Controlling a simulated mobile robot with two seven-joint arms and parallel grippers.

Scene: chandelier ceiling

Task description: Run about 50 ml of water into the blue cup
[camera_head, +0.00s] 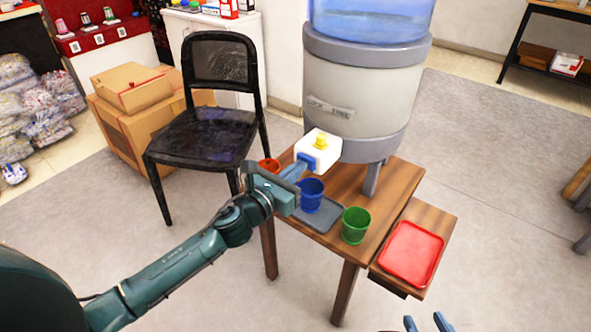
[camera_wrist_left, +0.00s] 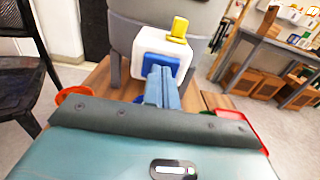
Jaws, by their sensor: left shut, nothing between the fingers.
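The water dispenser (camera_head: 362,90) stands on a wooden table with a blue water bottle (camera_head: 370,18) on top. Its white tap (camera_head: 328,152) has a yellow knob (camera_head: 321,141) on top and a blue front part, clearer in the left wrist view (camera_wrist_left: 182,64). The blue cup (camera_head: 311,196) stands upright on a grey tray (camera_head: 322,220) below the tap; its contents cannot be made out. My left gripper (camera_head: 301,163) is shut and empty, its fingertips (camera_wrist_left: 160,78) at the blue front part; I cannot tell if they touch. My right gripper (camera_head: 425,322) is open at the bottom edge.
A green cup (camera_head: 355,226) stands right of the blue cup. A red cup (camera_head: 268,166) is partly hidden behind my left gripper. A red tray (camera_head: 411,253) lies on a lower side shelf (camera_head: 440,218). A black chair (camera_head: 205,135) and cardboard boxes (camera_head: 135,115) stand left.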

